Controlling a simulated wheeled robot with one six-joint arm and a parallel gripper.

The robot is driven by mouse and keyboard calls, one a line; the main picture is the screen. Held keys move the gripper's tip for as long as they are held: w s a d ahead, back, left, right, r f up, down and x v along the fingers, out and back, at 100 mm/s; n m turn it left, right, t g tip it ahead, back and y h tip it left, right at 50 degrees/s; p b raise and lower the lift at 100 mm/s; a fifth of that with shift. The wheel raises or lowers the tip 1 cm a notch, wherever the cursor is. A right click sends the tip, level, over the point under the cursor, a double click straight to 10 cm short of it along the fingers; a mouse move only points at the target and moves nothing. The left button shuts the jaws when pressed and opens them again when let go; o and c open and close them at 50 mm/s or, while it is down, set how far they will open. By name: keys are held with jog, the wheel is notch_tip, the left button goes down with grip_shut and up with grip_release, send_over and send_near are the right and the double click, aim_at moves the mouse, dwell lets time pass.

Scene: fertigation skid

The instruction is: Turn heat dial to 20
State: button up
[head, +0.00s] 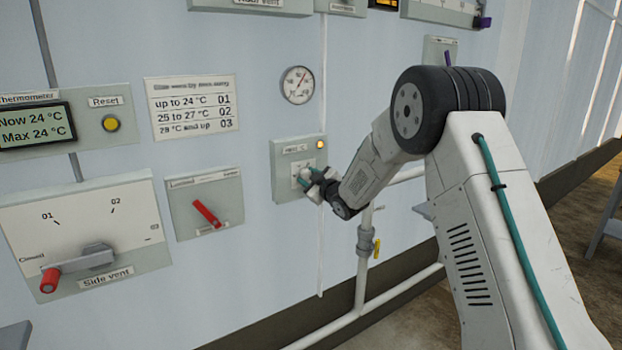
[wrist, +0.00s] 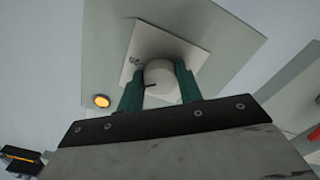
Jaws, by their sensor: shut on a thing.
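The heat dial is a pale round knob (wrist: 160,78) on a white square plate (wrist: 189,50), with a dark pointer line on its side. In the head view its grey panel (head: 286,155) is labelled as heat in °C and hangs on the wall. My gripper (wrist: 160,90) has its green fingers on both sides of the knob and is shut on it. In the head view my gripper (head: 308,181) reaches the panel from the right and hides most of the dial.
A lit amber lamp (head: 320,144) sits on the panel's upper right. A panel with a red lever (head: 206,213) is to its left, and the side vent panel (head: 130,216) is farther left. A round gauge (head: 297,85) is above. White pipes (head: 363,275) run below right.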

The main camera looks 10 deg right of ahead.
jog(key=n, duration=0.7)
jog(key=shift+d+r, duration=0.1)
jog(key=shift+d, duration=0.05)
jog(key=n, duration=0.7)
jog(key=shift+n, duration=0.3)
jog(key=n, duration=0.3)
jog(key=shift+r+n, duration=0.1)
jog(key=shift+n, duration=0.2)
jog(key=n, duration=0.3)
jog(key=shift+n, duration=0.4)
jog(key=n, duration=0.6)
jog(key=shift+n, duration=0.4)
